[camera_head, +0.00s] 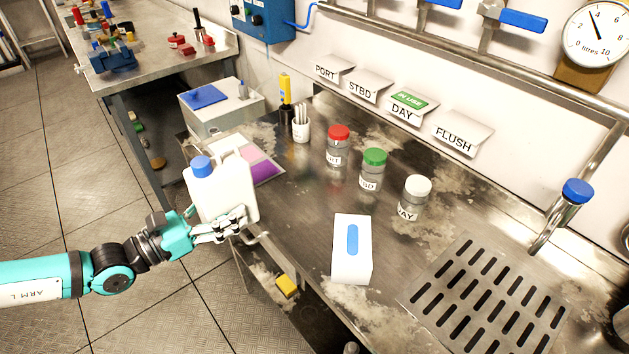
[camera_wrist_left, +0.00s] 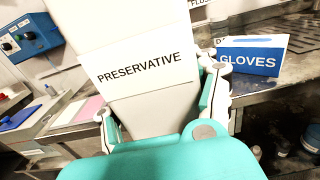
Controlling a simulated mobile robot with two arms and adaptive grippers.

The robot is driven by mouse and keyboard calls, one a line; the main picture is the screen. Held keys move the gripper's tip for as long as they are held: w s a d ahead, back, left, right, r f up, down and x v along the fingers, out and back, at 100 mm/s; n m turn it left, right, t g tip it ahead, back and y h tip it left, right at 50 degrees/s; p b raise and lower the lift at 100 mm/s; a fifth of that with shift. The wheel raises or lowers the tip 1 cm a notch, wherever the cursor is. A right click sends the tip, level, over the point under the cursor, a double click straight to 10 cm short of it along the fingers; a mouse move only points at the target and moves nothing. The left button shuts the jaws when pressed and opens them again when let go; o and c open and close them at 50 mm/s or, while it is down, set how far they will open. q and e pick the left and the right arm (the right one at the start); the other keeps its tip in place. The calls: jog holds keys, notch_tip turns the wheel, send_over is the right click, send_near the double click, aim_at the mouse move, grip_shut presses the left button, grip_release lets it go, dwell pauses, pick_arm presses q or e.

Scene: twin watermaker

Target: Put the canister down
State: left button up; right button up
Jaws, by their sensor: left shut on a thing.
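The canister (camera_head: 224,186) is a white jug with a blue cap, upright in the head view. Its front reads PRESERVATIVE in the left wrist view (camera_wrist_left: 140,72). My left gripper (camera_head: 222,229) is shut on the lower part of the canister, with a finger on each side of it in the left wrist view. The canister is at the left edge of the steel bench (camera_head: 300,205), partly in front of a card with a purple patch. The frames do not clearly show whether its base touches anything. My right gripper is not in view.
A glove box (camera_head: 351,250) stands on the bench to the right. Behind it are sample jars with red (camera_head: 338,147), green (camera_head: 372,170) and white (camera_head: 414,198) lids. A grey box (camera_head: 218,108) is at the back left. A drain grate (camera_head: 490,297) lies at the right.

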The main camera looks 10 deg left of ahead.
pick_arm(q)
jog(key=p+x, duration=0.1)
jog(key=x, duration=0.4)
jog(key=p+x, duration=0.1)
jog(key=x, duration=0.4)
jog(key=p+x, duration=0.1)
jog(key=x, duration=0.4)
jog(key=shift+d+f, duration=0.1)
jog(key=shift+f, duration=0.3)
notch_tip(320, 180, down, 3)
jog(key=shift+w+d+r+p, duration=0.1)
jog(key=shift+w+d+p, duration=0.05)
jog(key=shift+p, duration=0.55)
jog(key=shift+f, duration=0.45)
jog(key=o, duration=1.7)
jog(key=shift+f, duration=0.2)
jog(key=shift+o, duration=0.2)
